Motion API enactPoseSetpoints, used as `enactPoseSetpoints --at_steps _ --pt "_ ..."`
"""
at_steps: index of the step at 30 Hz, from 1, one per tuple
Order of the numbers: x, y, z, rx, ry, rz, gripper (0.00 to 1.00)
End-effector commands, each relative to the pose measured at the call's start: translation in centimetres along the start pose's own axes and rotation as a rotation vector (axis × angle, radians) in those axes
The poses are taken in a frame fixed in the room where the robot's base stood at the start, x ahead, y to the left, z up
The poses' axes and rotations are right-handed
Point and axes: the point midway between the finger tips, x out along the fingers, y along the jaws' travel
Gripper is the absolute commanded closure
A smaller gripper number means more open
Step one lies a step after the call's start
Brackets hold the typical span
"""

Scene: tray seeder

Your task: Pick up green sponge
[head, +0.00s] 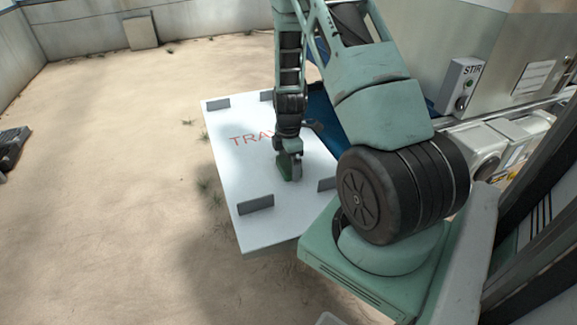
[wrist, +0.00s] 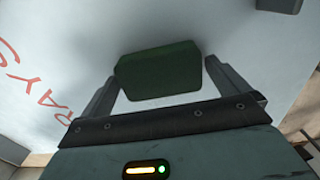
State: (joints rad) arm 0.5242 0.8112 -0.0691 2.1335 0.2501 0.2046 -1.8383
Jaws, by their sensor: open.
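The green sponge (wrist: 160,70) is a dark green block on the white board marked with red TRAY lettering. In the wrist view it lies between my two open fingers, near their tips. In the head view the sponge (head: 284,173) shows just under my gripper (head: 290,160), which points down over the board. My gripper (wrist: 160,78) is open, with a finger on each side of the sponge. Whether the fingers touch the sponge is hard to tell.
The white board (head: 232,160) has low grey upright blocks near its edges, such as a front one (head: 256,204). A blue surface (head: 320,112) and a machine with a STIR switch box (head: 460,87) stand to the right. Sandy floor lies open on the left.

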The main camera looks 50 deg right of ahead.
Motion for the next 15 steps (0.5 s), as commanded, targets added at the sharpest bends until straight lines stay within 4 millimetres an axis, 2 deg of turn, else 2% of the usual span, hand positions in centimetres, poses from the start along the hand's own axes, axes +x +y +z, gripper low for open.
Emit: enactPoseSetpoints --at_steps 3,7,15 --pt "-0.02 0.02 0.0 0.0 0.0 0.001 0.0" --pt "-0.03 0.02 0.01 0.0 0.0 0.001 0.36" --pt "-0.05 0.02 0.01 0.001 0.0 0.001 0.4"
